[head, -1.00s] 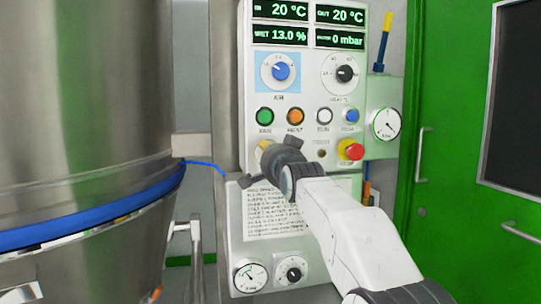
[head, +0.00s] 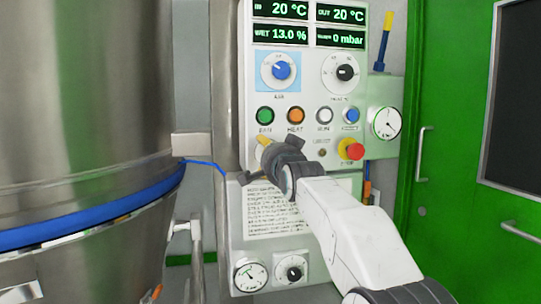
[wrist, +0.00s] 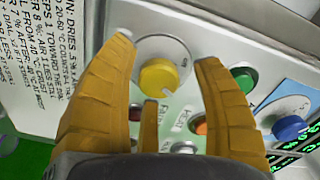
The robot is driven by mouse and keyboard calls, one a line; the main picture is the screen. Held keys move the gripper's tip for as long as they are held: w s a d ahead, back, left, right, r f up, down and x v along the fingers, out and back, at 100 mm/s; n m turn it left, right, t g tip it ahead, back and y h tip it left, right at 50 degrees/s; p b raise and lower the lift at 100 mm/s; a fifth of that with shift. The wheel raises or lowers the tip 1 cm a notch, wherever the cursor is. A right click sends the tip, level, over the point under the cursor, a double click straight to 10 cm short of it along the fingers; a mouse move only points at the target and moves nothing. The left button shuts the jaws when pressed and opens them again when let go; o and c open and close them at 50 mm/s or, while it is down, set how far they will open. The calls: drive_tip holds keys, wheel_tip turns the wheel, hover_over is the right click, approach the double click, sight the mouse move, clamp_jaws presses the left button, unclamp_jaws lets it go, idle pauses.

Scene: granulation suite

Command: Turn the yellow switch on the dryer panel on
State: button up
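The yellow switch (wrist: 159,77) is a round knob on a pale round plate on the dryer panel (head: 250,90). In the wrist view it lies between the two tan finger tips of my gripper (wrist: 167,50), with a visible gap on each side. My gripper is open and holds nothing. In the head view my gripper (head: 264,147) is at the panel's lower left, below the green button, and largely hides the switch.
Above the gripper are a green button (head: 265,116), an orange button (head: 295,116) and a blue dial (head: 281,71). A red stop button (head: 351,149) sits to the right. A large steel vessel (head: 80,110) stands left, a green door (head: 450,160) right.

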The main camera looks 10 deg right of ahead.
drive_tip(key=shift+s, duration=0.15)
drive_tip(key=s, duration=1.1)
drive_tip(key=shift+s, duration=0.35)
drive_tip(key=shift+s+p, duration=0.1)
drive_tip(key=shift+p, duration=0.25)
drive_tip(key=s+f+n+g+p, duration=0.2)
drive_tip(key=s+n+g+p, duration=0.3)
drive_tip(key=s+p, duration=1)
drive_tip(key=s+f+n+g+p, duration=0.3)
drive_tip(key=s+n+g+p, duration=0.3)
drive_tip(key=s+p, duration=0.9)
drive_tip(key=shift+s+n+g, duration=0.3)
drive_tip(key=shift+s+g, duration=0.85)
drive_tip(key=shift+g, duration=0.65)
